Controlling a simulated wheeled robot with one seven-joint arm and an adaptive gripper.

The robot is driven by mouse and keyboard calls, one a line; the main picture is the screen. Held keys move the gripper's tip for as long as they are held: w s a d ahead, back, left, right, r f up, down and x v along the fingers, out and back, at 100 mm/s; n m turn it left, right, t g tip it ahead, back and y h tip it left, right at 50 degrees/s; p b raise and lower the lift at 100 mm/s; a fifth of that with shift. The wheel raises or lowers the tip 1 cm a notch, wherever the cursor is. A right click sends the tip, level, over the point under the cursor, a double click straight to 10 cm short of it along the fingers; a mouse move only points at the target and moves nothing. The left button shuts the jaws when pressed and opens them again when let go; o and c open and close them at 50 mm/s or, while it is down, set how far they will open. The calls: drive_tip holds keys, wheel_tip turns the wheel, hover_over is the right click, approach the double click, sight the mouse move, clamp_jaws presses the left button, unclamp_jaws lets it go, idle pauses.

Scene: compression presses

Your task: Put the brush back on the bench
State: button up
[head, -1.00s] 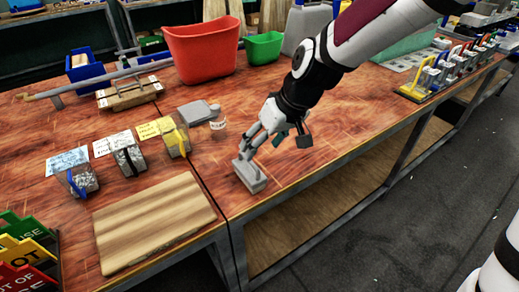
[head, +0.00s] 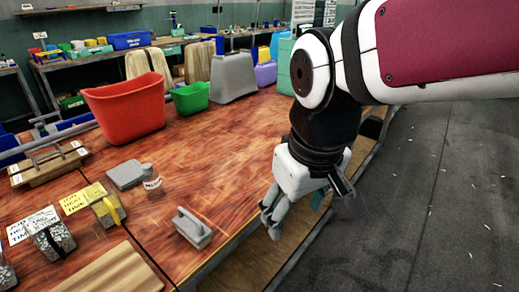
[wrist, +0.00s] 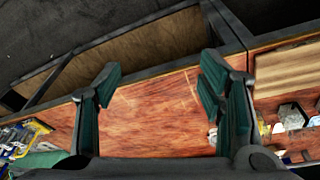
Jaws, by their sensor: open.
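A grey brush (head: 193,228) with a raised handle sits flat on the wooden bench (head: 225,150), close to its front edge in the head view. My gripper (head: 272,222) is apart from it, to its right, beside and over the bench's front edge. In the wrist view my gripper (wrist: 158,98) shows two dark green finger pads spread wide, with only bench top and edge between them. The brush cannot be made out in the wrist view; the right finger may hide it.
A grey scraper-like block (head: 126,174), a yellow-handled block (head: 107,211) and a wooden board (head: 110,272) lie to the left. A red bin (head: 126,107) and green bin (head: 191,98) stand behind. The bench middle is clear.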

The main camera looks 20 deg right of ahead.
drive_tip(key=s+d+r+m, duration=0.1)
drive_tip(key=s+d+m, duration=0.1)
drive_tip(key=s, duration=0.7)
drive_tip(key=shift+s+d, duration=0.35)
drive_tip(key=shift+d, duration=0.55)
wheel_tip(320, 180, up, 9)
drive_tip(key=t+p, duration=0.1)
drive_tip(key=p, duration=0.6)
drive_tip(key=shift+t+p, duration=0.4)
